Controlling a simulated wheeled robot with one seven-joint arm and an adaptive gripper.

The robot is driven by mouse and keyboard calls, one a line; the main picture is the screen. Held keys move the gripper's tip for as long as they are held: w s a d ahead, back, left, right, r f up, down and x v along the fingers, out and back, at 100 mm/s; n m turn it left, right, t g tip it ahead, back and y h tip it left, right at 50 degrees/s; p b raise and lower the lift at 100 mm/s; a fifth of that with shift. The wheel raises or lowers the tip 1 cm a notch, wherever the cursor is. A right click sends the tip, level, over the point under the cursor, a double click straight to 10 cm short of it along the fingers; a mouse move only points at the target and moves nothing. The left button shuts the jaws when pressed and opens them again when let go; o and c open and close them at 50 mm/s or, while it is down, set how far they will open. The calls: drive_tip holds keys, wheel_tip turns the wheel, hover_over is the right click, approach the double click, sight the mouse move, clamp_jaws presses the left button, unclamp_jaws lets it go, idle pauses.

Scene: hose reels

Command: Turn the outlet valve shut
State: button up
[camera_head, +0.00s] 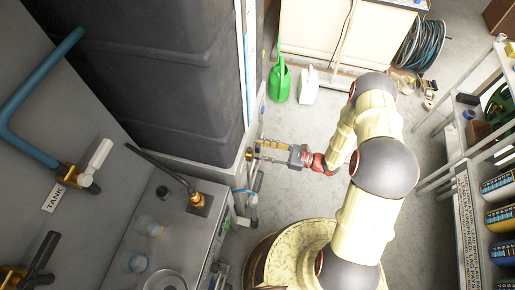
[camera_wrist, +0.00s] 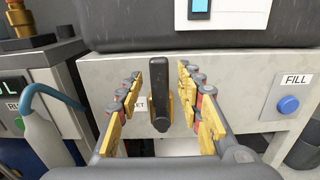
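The outlet valve shows in the wrist view as an upright black lever handle (camera_wrist: 159,85) with brass-coloured metal beside it, on a pale panel. A label (camera_wrist: 140,104) beside it shows only "ET"; the rest is hidden by a finger. My gripper (camera_wrist: 160,76) is open, with one yellow finger on each side of the lever. Gaps show between the lever and both fingers. In the head view my gripper (camera_head: 262,150) reaches left to the pale panel below the dark tank (camera_head: 185,70); the lever is hard to make out there.
A blue button (camera_wrist: 288,104) under a "FILL" label sits right of the valve. A grey-handled hose fitting (camera_wrist: 45,135) hangs at the left. In the head view, a white-handled valve (camera_head: 97,160) is by the "TANK" label. A green watering can (camera_head: 280,82) stands on the floor behind.

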drive_tip(key=shift+x, duration=1)
drive_tip(key=shift+c, duration=1.1)
clamp_jaws()
